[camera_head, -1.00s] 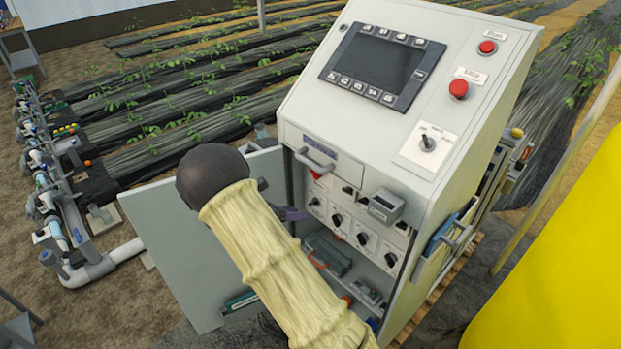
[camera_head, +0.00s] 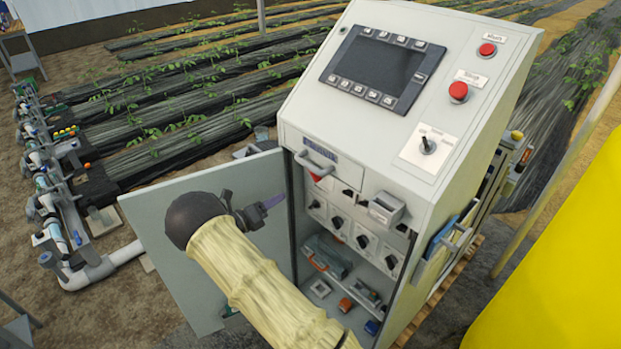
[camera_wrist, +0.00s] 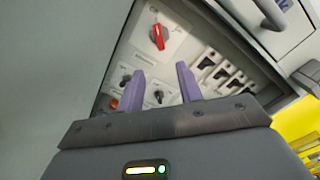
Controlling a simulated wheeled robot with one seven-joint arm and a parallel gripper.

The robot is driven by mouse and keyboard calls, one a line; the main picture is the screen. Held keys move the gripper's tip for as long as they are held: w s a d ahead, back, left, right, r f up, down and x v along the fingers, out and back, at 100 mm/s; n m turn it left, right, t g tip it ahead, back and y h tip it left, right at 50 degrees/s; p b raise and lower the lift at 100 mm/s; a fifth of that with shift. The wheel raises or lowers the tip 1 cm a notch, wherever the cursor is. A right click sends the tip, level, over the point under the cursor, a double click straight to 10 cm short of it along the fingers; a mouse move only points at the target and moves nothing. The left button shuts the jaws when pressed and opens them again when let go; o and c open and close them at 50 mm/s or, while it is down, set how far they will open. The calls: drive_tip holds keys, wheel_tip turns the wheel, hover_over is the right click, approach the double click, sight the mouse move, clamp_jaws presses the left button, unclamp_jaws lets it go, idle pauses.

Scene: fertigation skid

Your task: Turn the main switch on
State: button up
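The main switch (camera_wrist: 158,37) is a red rotary handle on a pale plate, high in the open cabinet. In the wrist view it lies beyond and slightly left of the gap between my fingertips. Its handle points roughly up and down in that picture. In the head view only a small red part of the switch (camera_head: 319,179) shows under the cabinet's upper edge. My gripper (camera_wrist: 161,70) is open and empty, with two purple fingers apart. In the head view my gripper (camera_head: 275,201) is in front of the cabinet opening, left of the switch and apart from it.
Several small black knobs (camera_head: 337,222) sit below the switch. A grey handle (camera_head: 315,160) juts out above it, and a grey box (camera_head: 386,207) sticks out to the right.

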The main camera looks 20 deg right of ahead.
sight(313, 177)
drive_tip(key=p+x, duration=0.3)
drive_tip(key=x, duration=1.2)
clamp_jaws()
